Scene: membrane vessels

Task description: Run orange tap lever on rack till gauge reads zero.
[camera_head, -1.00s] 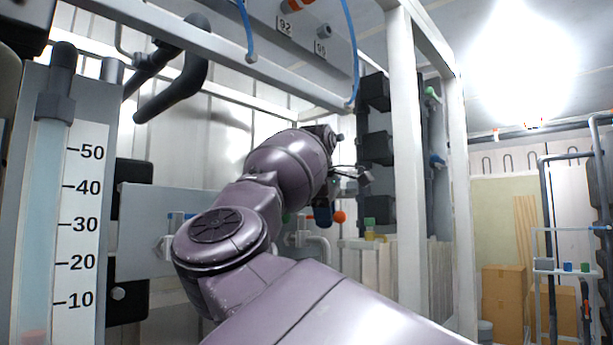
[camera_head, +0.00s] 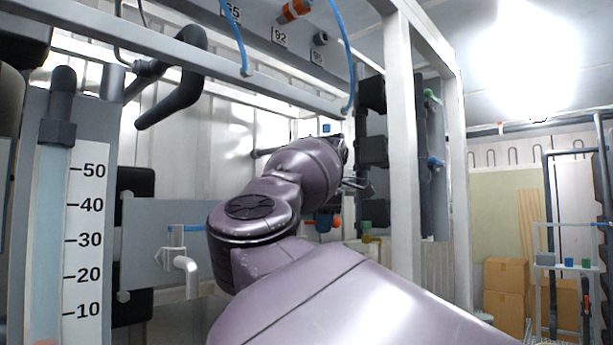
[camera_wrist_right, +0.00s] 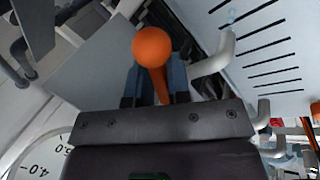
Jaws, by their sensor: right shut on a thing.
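The orange tap lever (camera_wrist_right: 151,50) has a round ball end and stands between the two fingers of my right gripper (camera_wrist_right: 155,84) in the right wrist view. The gripper is shut on it. In the head view my right arm reaches into the rack and hides most of the gripper; small orange patches (camera_head: 337,223) show beyond the wrist. A clear tube gauge (camera_head: 52,235) with a 10 to 50 scale stands at the left, with a reddish patch at its bottom edge. A round dial (camera_wrist_right: 42,160) is cut off in the wrist view; its needle is not visible. My left gripper is not in view.
A white rack post (camera_head: 402,150) stands right of my arm. A black bent pipe (camera_head: 183,90) and a thin blue hose (camera_head: 347,60) hang above. A white elbow pipe (camera_head: 188,272) is left of my arm. Cardboard boxes (camera_head: 506,280) stand at the far right.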

